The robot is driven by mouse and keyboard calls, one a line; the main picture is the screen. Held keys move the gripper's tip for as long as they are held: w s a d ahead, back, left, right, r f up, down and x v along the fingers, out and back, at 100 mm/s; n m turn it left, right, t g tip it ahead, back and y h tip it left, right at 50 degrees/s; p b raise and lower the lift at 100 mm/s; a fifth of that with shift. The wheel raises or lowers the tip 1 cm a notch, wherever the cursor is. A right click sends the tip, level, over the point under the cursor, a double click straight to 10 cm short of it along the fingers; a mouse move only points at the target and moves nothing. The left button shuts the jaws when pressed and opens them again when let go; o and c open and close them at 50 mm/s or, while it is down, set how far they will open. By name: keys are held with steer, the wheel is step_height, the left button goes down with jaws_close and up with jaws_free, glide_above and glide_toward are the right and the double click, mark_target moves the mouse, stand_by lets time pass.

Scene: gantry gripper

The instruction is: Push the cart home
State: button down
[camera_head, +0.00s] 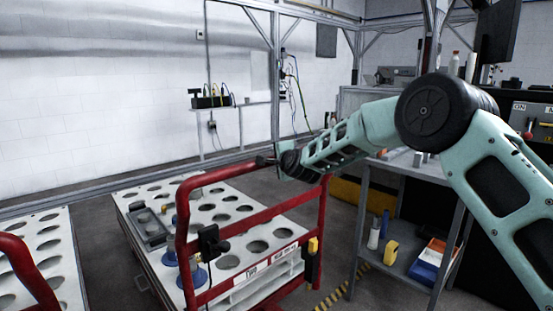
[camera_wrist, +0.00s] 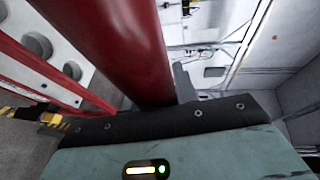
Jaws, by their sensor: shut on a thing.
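The cart (camera_head: 222,212) has a white top with round holes and a red tubular handle frame (camera_head: 322,225) at its near end. My gripper (camera_head: 268,160) is at the top bar of this frame, toward its right corner, and is shut on it. In the wrist view the red bar (camera_wrist: 135,45) runs down into the gripper (camera_wrist: 178,92), which hides the fingertips' contact. A grey tray and blue-based parts sit on the cart top.
A second white cart (camera_head: 45,250) with a red handle (camera_head: 22,262) stands at the left, with a narrow floor gap between. A metal shelf table (camera_head: 410,170) with bins and bottles stands at the right. Yellow-black floor tape (camera_head: 335,296) runs between cart and table.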

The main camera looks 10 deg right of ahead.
steer(key=shift+a+r, duration=0.45)
steer(key=shift+r, duration=0.05)
steer(key=c, duration=1.1)
jaws_free()
steer(key=shift+s, duration=0.15)
steer(key=d+f+v, duration=0.1)
steer(key=v, duration=1.6)
